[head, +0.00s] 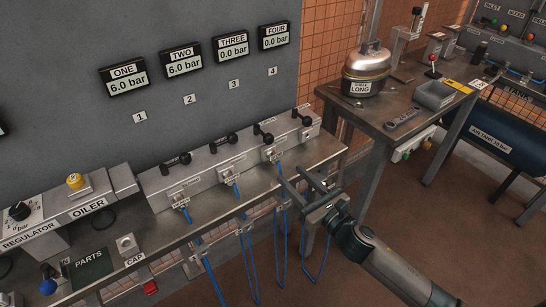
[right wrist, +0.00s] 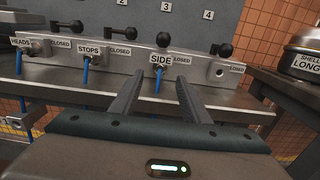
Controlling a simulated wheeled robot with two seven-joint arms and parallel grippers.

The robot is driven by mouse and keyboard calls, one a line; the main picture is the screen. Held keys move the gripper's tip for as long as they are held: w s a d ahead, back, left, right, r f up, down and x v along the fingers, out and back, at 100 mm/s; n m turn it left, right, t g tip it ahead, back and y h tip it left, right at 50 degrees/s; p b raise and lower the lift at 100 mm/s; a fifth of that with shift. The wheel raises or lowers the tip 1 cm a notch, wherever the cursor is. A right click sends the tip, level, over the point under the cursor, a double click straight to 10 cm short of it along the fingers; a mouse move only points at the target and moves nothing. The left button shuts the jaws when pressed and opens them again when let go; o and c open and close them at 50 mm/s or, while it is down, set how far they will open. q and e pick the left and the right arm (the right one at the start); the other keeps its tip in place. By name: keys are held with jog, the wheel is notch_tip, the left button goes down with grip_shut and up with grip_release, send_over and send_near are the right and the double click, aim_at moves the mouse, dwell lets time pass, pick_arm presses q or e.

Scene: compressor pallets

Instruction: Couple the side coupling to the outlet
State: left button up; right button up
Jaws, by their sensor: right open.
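The side coupling (right wrist: 158,71) carries a SIDE tag and a blue hose. It sits at the front of the grey manifold (head: 222,160), at the third station. I cannot tell whether it is fully seated in its outlet. In the head view the third station's coupling (head: 279,168) is partly seen near my fingers. My right gripper (head: 297,183) is open and empty, in front of and apart from the coupling. In the right wrist view its fingers (right wrist: 158,82) point at the coupling from either side. The fourth outlet (right wrist: 220,73) is bare. My left gripper is not in view.
Black valve levers (head: 224,142) stand along the manifold, with CLOSED labels. Gauges ONE and TWO read 6.0 bar; THREE (head: 233,45) and FOUR (head: 274,36) read 0.0. Blue hoses (head: 283,240) hang below the bench edge. A side table (head: 400,115) stands right.

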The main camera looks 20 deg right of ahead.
aim_at(278, 162)
jog(key=x, duration=0.6)
jog(key=shift+w+a, duration=0.1)
jog(key=shift+w, duration=0.15)
jog(key=shift+x, duration=0.9)
jog(key=shift+p, duration=0.3)
dwell(0.4)
grip_shut()
jog(key=shift+s, duration=0.2)
jog(key=shift+v, duration=2.85)
